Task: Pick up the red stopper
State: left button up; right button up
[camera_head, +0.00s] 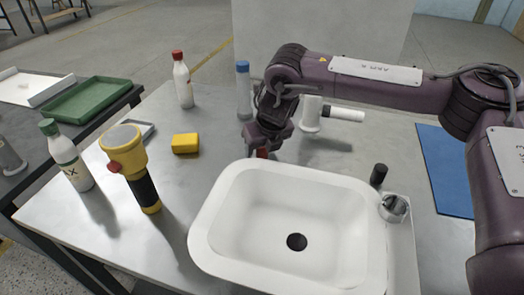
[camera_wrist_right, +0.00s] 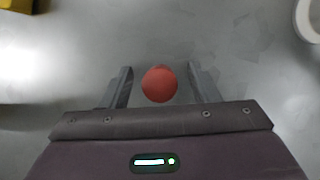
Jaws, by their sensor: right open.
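The red stopper (camera_head: 262,153) stands on the grey table just behind the white basin (camera_head: 215,200), mostly hidden by my gripper and the basin's rim in the head view. In the right wrist view the stopper (camera_wrist_right: 159,84) shows as a round red top between the two fingers. My right gripper (camera_head: 260,145) points down over the stopper. In the wrist view its fingers (camera_wrist_right: 160,88) are open, with a gap on each side of the stopper. My left gripper is not in view.
A yellow block (camera_head: 186,143), a yellow flashlight (camera_head: 126,155) and a green-capped bottle (camera_head: 66,158) stand left. A red-capped bottle (camera_head: 183,82), a blue-capped bottle (camera_head: 243,90) and a white object with a handle (camera_head: 312,115) stand behind. The basin has a dark drain hole (camera_head: 297,242).

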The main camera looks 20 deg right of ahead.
jog(key=shift+c, duration=0.4)
jog(key=c, duration=1)
jog(key=shift+o, duration=0.2)
